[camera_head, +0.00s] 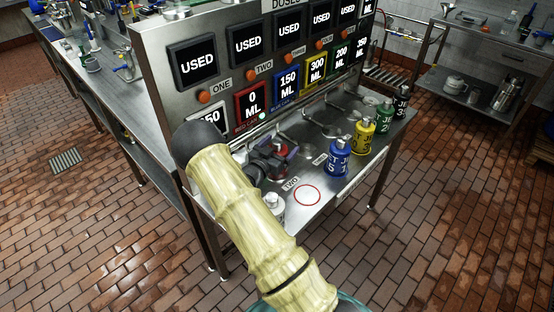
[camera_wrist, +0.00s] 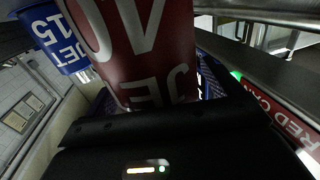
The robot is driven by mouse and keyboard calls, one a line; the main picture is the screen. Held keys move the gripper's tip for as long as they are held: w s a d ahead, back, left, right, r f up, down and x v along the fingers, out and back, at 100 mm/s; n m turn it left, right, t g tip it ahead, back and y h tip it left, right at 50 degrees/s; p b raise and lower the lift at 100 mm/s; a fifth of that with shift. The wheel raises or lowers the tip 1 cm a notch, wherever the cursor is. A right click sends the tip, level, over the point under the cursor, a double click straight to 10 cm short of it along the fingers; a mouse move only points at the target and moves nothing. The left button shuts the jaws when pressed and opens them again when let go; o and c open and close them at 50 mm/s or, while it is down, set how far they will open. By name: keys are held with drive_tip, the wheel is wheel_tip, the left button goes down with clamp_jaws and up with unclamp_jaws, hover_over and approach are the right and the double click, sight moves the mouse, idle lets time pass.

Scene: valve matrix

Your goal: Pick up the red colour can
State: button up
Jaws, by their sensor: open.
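The red can (camera_wrist: 145,45) fills the upper middle of the wrist view, close in front of my gripper, with white lettering on its side. In the head view only a small red part of the can (camera_head: 281,148) shows, mostly hidden by my gripper. My gripper (camera_head: 272,162) is black and open, low over the steel shelf at the can. A dark blue finger pad shows beside the can's right edge in the wrist view. I cannot tell whether the fingers touch the can.
Blue (camera_head: 338,157), yellow (camera_head: 363,137), green (camera_head: 384,118) and black (camera_head: 401,103) cans stand in a row to the right. A whitish can (camera_head: 274,207) is partly behind my arm. The dispenser panel (camera_head: 222,82) rises behind.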

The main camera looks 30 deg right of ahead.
drive_tip(key=shift+s, duration=0.15)
drive_tip(key=shift+r, duration=0.1)
drive_tip(key=c, duration=1.8)
drive_tip(key=shift+c, duration=0.2)
drive_tip(key=shift+w+r, duration=0.15)
drive_tip(key=shift+w, duration=0.05)
wheel_tip(320, 180, up, 10)
drive_tip(key=shift+s+d+f+b, duration=0.1)
drive_tip(key=shift+b, duration=0.25)
